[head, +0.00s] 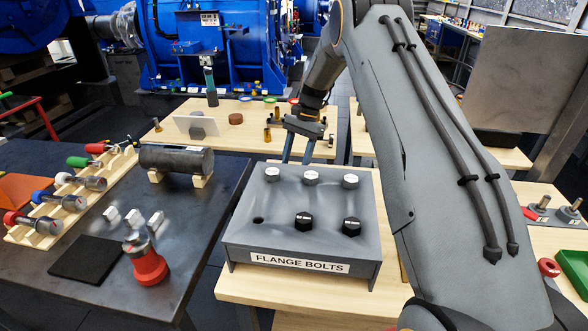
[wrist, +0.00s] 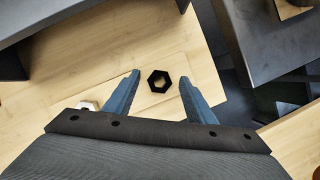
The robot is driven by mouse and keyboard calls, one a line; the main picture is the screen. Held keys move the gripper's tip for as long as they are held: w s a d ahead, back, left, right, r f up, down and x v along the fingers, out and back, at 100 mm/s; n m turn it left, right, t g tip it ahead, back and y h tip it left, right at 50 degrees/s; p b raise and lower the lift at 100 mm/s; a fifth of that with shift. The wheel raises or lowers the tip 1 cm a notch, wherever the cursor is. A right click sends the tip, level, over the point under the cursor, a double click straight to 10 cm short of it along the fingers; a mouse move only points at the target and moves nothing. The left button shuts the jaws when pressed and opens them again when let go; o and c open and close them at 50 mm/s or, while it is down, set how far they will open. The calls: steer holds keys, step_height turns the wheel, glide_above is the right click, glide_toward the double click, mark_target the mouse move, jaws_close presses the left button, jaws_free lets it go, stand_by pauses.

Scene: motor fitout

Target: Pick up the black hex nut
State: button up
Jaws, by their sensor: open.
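The black hex nut (wrist: 151,83) lies flat on a light wooden table top (wrist: 105,60), with wood showing through its hole. In the head view my gripper (head: 296,158) points down just behind the grey flange bolts rack (head: 300,227). I cannot see the black nut there; the rack or my gripper may hide it.
A pale hex nut (wrist: 87,105) lies left of my gripper, partly covered by it. The rack holds several white and black bolts, with one empty hole. A dark bench (head: 130,290) stands left, with a red-based tool (head: 148,268).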

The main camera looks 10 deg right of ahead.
steer(key=c, duration=1.2)
